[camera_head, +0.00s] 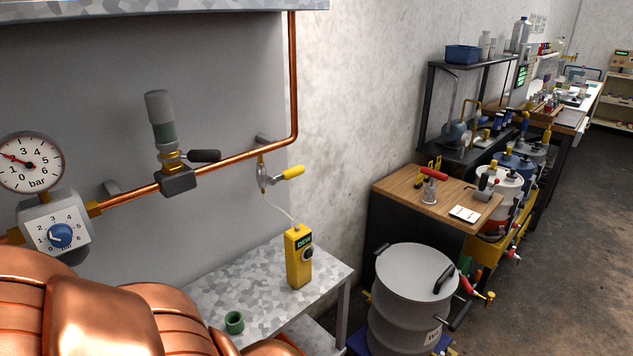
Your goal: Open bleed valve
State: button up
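A copper pipe (245,156) runs along the grey panel and turns upward at the right. A small valve (263,178) with a yellow lever (291,172) hangs off the pipe near the bend. Its lever points right, and a thin pale line leads from it down to a yellow device (298,259). Further left on the pipe is a brass valve (172,162) with a black lever (205,156) pointing right and a grey-green cylinder (160,117) above it. No label shows which one is the bleed valve. My gripper is not in view.
A pressure gauge (30,163) and a blue-knobbed regulator (61,234) are at the left. The yellow device and a green cup (234,322) stand on a speckled table (256,290). A grey drum (414,290) and a wooden-topped bench (405,188) are to the right. Bare floor (574,250) lies at far right.

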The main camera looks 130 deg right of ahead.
aim_at(295, 171)
jog(key=z, duration=2.2)
jog(key=k, duration=0.25)
jog(key=u, duration=1.6)
jog(key=k, duration=2)
jog(key=z, duration=0.05)
